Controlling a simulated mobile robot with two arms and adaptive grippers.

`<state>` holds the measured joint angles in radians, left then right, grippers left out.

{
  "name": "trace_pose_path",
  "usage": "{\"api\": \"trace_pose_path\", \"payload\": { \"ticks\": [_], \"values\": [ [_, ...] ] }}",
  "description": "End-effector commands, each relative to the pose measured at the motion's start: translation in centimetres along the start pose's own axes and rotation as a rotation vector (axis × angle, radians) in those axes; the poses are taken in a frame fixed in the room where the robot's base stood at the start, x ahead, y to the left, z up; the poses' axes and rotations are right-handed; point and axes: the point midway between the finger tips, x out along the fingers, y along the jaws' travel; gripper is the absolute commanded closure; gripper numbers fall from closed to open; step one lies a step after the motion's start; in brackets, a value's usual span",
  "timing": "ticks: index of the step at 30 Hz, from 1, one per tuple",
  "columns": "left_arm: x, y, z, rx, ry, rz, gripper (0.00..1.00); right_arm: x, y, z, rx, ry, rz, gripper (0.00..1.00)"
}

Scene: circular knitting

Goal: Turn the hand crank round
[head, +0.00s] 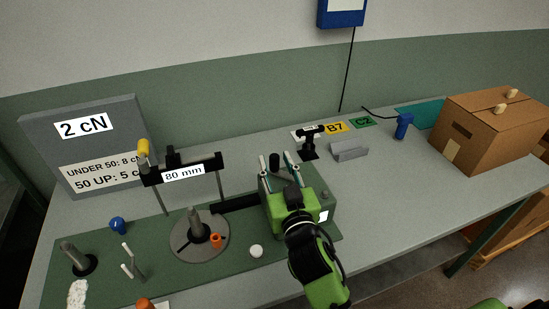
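My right gripper (276,165) reaches in over the green box (328,198) at the middle of the table, its two fingers spread apart. A dark upright knob (274,160), which looks like the hand crank's grip, shows between the fingertips. There seems to be a gap on each side of it, and I cannot tell whether a finger touches it. The rest of the crank is hidden by my gripper and arm. To the left stands the round grey knitting plate (185,250) with a dark centre post. My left gripper is not in view.
A black bar labelled 80 mm (210,168) stands on thin posts left of the gripper. A white ball (256,251) lies near the box. A small black stand (309,150) and grey tray (349,151) are behind right.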

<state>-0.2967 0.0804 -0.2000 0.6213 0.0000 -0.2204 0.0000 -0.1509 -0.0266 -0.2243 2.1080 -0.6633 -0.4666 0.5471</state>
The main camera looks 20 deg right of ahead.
Motion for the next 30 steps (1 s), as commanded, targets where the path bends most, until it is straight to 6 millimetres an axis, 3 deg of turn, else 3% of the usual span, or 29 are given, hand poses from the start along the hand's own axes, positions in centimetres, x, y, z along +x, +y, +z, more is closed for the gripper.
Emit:
{"api": "trace_pose_path", "payload": {
  "ticks": [6, 14, 15, 19, 30],
  "values": [
    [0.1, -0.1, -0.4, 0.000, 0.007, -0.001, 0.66, 1.6, 0.0, 0.0, 0.000, -0.001, 0.000, 0.66],
    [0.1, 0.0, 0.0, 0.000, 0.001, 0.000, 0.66, 1.8, 0.0, 0.0, 0.001, -0.001, 0.000, 0.66],
    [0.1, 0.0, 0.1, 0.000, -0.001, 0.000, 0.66, 1.8, 0.0, 0.0, 0.001, -0.001, 0.000, 0.69],
    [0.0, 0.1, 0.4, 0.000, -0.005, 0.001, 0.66, 1.7, 0.0, 0.0, 0.000, -0.001, 0.000, 1.00],
    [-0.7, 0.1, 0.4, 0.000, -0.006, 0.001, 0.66, 1.5, 0.7, -0.1, -0.003, -0.002, -0.020, 1.00]
  ]
}}
